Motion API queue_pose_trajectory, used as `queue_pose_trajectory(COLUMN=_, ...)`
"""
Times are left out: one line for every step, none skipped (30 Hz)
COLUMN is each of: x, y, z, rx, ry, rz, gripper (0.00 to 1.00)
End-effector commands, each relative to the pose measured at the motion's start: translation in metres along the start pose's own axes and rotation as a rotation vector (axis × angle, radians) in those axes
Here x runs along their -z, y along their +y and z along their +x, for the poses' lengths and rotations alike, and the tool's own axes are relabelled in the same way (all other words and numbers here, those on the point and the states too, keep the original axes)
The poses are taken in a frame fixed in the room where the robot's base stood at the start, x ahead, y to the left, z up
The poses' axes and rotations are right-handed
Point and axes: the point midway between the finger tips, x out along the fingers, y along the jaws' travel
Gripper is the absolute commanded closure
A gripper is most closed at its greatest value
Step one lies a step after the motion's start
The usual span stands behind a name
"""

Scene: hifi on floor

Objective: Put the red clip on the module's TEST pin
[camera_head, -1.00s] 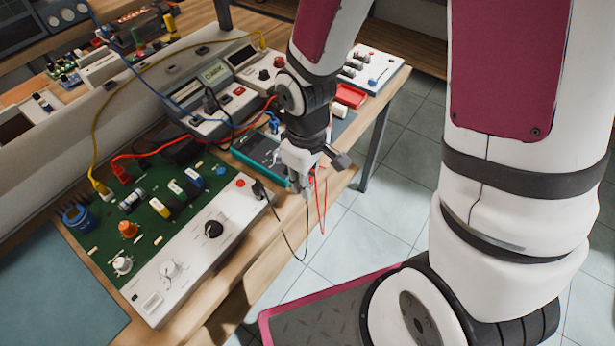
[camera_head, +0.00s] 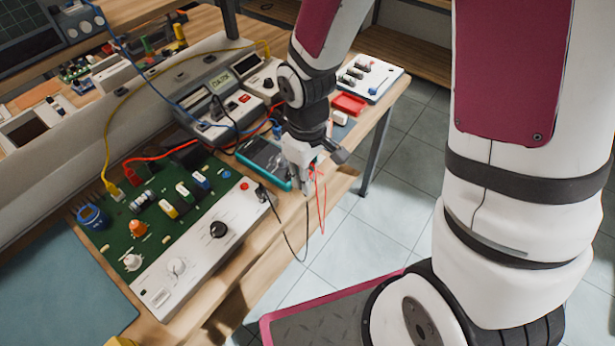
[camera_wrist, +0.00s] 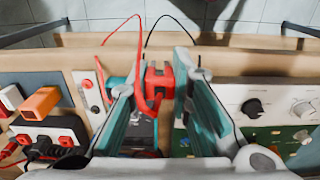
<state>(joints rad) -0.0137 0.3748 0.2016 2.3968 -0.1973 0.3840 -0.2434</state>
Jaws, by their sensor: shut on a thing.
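My gripper (camera_wrist: 160,70) is shut on the red clip (camera_wrist: 157,84), which sits between the fingertips in the wrist view with a red lead looping from it. In the head view my gripper (camera_head: 306,188) is above the bench's front edge, right of the module. The module is a green board with a white knobbed panel (camera_head: 190,258); its panel (camera_wrist: 275,102) also shows at the right of the wrist view. A black clip (camera_head: 262,193) is at the panel's right end. I cannot make out a TEST label, and the clip is apart from the module.
A teal-edged device (camera_head: 262,163) lies behind my gripper. Grey meters (camera_head: 222,115) with red, black, blue and yellow leads stand at the back. Open floor lies beyond the front edge.

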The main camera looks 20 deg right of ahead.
Motion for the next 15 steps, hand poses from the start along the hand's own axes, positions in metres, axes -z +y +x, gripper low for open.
queue_pose_trajectory(x=-0.001, y=0.000, z=-0.003, rx=0.000, ry=0.000, rz=0.000, gripper=1.00)
queue_pose_trajectory(x=-0.001, y=0.000, z=-0.004, rx=0.000, ry=0.000, rz=0.000, gripper=1.00)
queue_pose_trajectory(x=-0.001, y=0.000, z=-0.005, rx=0.000, ry=0.000, rz=0.000, gripper=1.00)
queue_pose_trajectory(x=-0.001, y=0.000, z=-0.006, rx=0.000, ry=0.000, rz=0.000, gripper=1.00)
queue_pose_trajectory(x=-0.001, y=0.000, z=-0.008, rx=0.000, ry=0.001, rz=0.000, gripper=1.00)
queue_pose_trajectory(x=-0.001, y=0.000, z=-0.009, rx=0.000, ry=0.001, rz=0.000, gripper=1.00)
queue_pose_trajectory(x=-0.001, y=0.000, z=-0.010, rx=0.000, ry=0.001, rz=0.000, gripper=1.00)
queue_pose_trajectory(x=-0.001, y=0.000, z=-0.011, rx=0.000, ry=0.001, rz=0.000, gripper=1.00)
queue_pose_trajectory(x=-0.001, y=0.000, z=-0.013, rx=0.000, ry=0.001, rz=0.000, gripper=1.00)
queue_pose_trajectory(x=0.000, y=0.000, z=-0.014, rx=0.000, ry=0.001, rz=0.000, gripper=1.00)
queue_pose_trajectory(x=0.000, y=0.000, z=-0.015, rx=0.000, ry=0.001, rz=0.000, gripper=1.00)
queue_pose_trajectory(x=0.000, y=0.000, z=-0.016, rx=0.000, ry=0.001, rz=0.000, gripper=1.00)
queue_pose_trajectory(x=0.000, y=0.000, z=-0.017, rx=0.000, ry=0.001, rz=0.000, gripper=1.00)
queue_pose_trajectory(x=0.000, y=0.000, z=-0.018, rx=0.000, ry=0.001, rz=0.000, gripper=1.00)
queue_pose_trajectory(x=0.000, y=0.000, z=-0.020, rx=0.000, ry=0.001, rz=0.000, gripper=1.00)
